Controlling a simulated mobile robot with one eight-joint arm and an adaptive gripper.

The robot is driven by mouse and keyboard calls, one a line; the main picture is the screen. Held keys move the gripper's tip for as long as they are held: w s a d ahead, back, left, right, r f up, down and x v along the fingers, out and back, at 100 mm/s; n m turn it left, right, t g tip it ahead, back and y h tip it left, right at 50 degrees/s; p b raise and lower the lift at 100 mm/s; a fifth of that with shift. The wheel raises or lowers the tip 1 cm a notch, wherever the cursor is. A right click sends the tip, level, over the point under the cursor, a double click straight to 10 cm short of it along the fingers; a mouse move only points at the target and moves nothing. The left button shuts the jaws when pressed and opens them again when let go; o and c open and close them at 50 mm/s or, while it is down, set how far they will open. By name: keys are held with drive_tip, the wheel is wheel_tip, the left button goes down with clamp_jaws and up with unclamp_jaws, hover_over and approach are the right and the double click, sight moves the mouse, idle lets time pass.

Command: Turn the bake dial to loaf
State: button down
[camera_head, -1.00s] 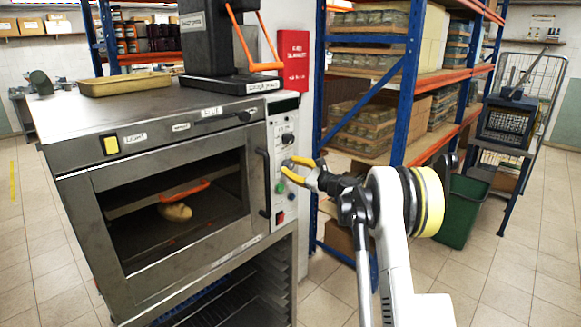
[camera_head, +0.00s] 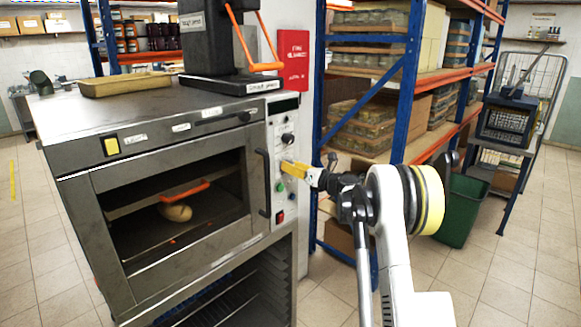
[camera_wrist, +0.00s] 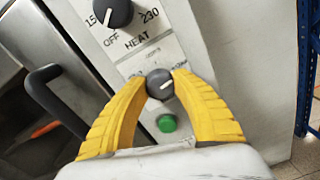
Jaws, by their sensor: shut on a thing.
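The oven's control panel (camera_head: 278,221) is a light strip at its right side. In the wrist view a dark round dial (camera_wrist: 159,84) with a white pointer line sits between the two yellow fingers of my gripper (camera_wrist: 160,82), which are shut on it. The pointer aims to the right and slightly up in that view. Small lettering around the dial is partly covered and too small to read. In the head view my gripper (camera_head: 292,168) reaches the panel from the right and hides the dial.
A HEAT knob (camera_wrist: 112,12) sits above the held dial, and a green button (camera_wrist: 167,123) below it. The dark oven door handle (camera_wrist: 52,98) stands out to the left. A blue shelving rack (camera_head: 404,95) stands right of the oven, and a green bin (camera_head: 462,212) stands beyond my arm.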

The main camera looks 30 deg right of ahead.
drive_tip(key=shift+r+m, duration=0.1)
drive_tip(key=shift+m, duration=0.5)
drive_tip(key=c, duration=1)
unclamp_jaws()
drive_tip(key=v, duration=1.2)
